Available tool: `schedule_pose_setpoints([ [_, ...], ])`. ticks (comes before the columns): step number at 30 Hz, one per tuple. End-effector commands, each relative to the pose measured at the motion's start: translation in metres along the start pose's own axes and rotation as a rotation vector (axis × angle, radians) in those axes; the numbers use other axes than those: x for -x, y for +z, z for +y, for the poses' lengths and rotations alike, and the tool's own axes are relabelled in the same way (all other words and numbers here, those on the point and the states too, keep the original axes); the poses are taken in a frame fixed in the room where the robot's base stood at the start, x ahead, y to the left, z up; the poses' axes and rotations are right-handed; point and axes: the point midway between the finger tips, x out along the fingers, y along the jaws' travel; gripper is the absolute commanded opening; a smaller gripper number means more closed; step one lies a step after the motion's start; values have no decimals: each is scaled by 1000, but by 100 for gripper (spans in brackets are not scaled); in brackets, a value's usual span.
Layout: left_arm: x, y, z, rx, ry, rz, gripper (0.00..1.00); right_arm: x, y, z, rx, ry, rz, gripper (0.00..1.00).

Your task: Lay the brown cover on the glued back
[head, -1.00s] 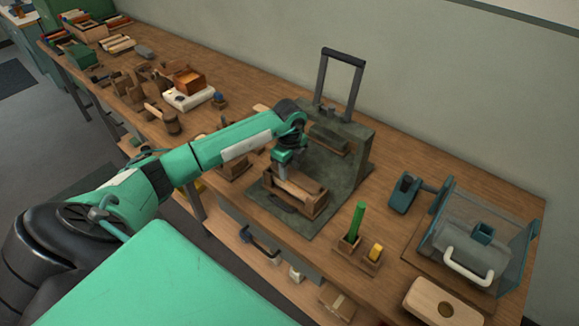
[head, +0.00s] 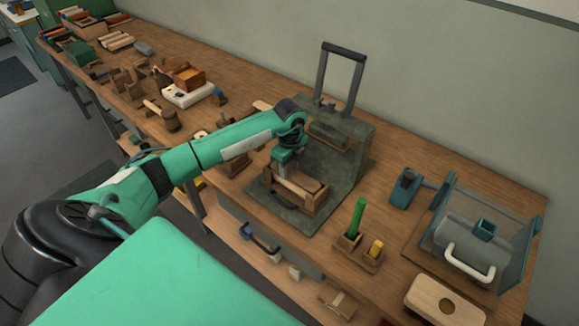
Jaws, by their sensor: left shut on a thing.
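My left gripper (head: 287,166) reaches down over a wooden holder (head: 308,204) on the dark green plate (head: 335,190). Its fingers are shut at the left end of a flat brown piece, which looks like the brown cover (head: 305,181). The piece lies level at the top of the holder, between its wooden sides. I cannot tell whether it touches what is beneath it. The glued back is hidden under the piece and the gripper. My right gripper is not in view.
A dark press frame with a tall handle (head: 343,60) stands behind the holder. A clear-guarded machine (head: 470,245) stands farther right. Tools crowd the bench's left.

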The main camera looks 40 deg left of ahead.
Motion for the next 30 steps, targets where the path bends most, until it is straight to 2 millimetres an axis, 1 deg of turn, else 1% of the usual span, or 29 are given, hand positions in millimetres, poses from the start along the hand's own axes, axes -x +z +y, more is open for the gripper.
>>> schedule_pose_setpoints([
  [16,-9,0,0,0,0,0,19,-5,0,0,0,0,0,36],
  [17,-8,0,0,0,0,0,45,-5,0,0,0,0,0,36],
  [18,-8,0,0,0,0,0,53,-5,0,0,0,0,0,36],
  [20,-8,0,0,0,0,0,64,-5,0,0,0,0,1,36],
  [21,-8,0,0,0,0,0,66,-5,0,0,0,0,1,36],
  [26,-8,0,0,0,0,0,66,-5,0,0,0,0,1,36],
  [27,-8,0,0,0,0,0,70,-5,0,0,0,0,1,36],
  [29,-8,0,0,0,0,0,82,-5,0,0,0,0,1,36],
  [30,-8,0,0,0,0,0,85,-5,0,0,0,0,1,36],
])
